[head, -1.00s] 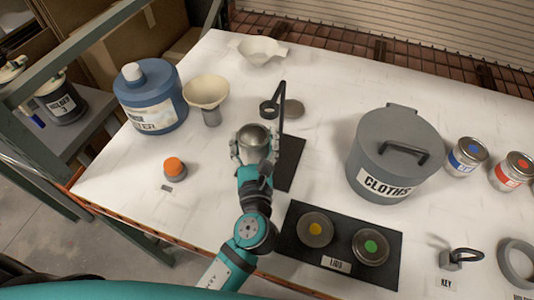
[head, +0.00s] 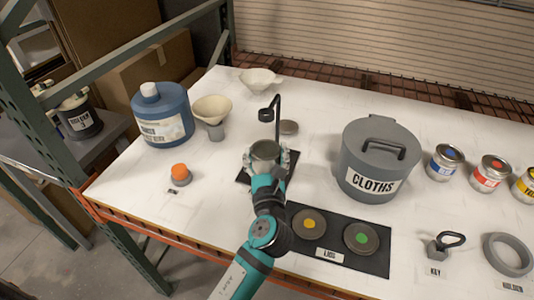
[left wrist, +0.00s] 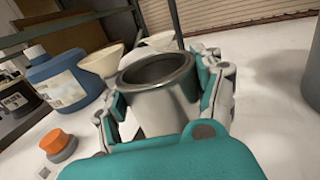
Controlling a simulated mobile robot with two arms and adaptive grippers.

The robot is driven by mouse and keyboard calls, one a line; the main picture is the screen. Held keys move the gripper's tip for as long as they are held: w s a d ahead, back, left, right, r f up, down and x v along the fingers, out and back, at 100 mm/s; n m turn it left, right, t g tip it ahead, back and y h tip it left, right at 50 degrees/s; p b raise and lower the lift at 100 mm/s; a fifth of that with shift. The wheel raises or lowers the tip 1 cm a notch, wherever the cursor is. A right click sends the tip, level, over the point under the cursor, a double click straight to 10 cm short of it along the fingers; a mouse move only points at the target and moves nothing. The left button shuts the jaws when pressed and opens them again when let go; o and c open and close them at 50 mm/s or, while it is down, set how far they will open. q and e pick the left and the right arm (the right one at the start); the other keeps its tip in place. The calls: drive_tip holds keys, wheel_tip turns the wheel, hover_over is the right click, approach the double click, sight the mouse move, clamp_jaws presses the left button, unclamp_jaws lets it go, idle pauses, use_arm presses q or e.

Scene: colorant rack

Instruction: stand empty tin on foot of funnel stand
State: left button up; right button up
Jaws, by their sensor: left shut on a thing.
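The empty tin (head: 265,149) is a bare metal can, upright, with its open mouth facing up. My left gripper (head: 266,160) is shut around its sides. In the left wrist view the tin (left wrist: 160,103) sits between the two fingers. The funnel stand (head: 277,118) has a thin black post with a ring near the top and a flat dark foot (head: 244,178). In the head view the tin overlaps the foot, in front of the post. Its base is hidden by my gripper, so I cannot tell whether it touches the foot.
A cream funnel (head: 212,108), a blue jug (head: 162,115) and an orange-topped item (head: 180,173) are to the left. The CLOTHS bin (head: 377,160) stands to the right; the lids mat (head: 375,262) lies in front.

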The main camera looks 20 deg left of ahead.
sight(266, 156)
use_arm(q)
drive_tip(key=x, duration=0.4)
drive_tip(key=shift+d+f, duration=0.2)
drive_tip(key=shift+f, duration=0.3)
wheel_tip(266, 156, down, 2)
drive_tip(key=shift+f, duration=0.6)
use_arm(e)
drive_tip(key=shift+s+d+f, duration=0.15)
drive_tip(key=shift+s+d, duration=0.2)
drive_tip(key=shift+s, duration=0.2)
drive_tip(key=shift+s+d+f, duration=0.1)
drive_tip(key=shift+s+d, duration=0.25)
drive_tip(key=shift+s, duration=0.15)
use_arm(q)
drive_tip(key=o, duration=0.7)
drive_tip(key=shift+b, duration=0.3)
drive_tip(key=o, duration=0.4)
drive_tip(key=shift+o, duration=0.2)
use_arm(e)
drive_tip(key=shift+s+a+g, duration=0.15)
drive_tip(key=shift+s+g, duration=0.15)
drive_tip(key=shift+s, duration=0.2)
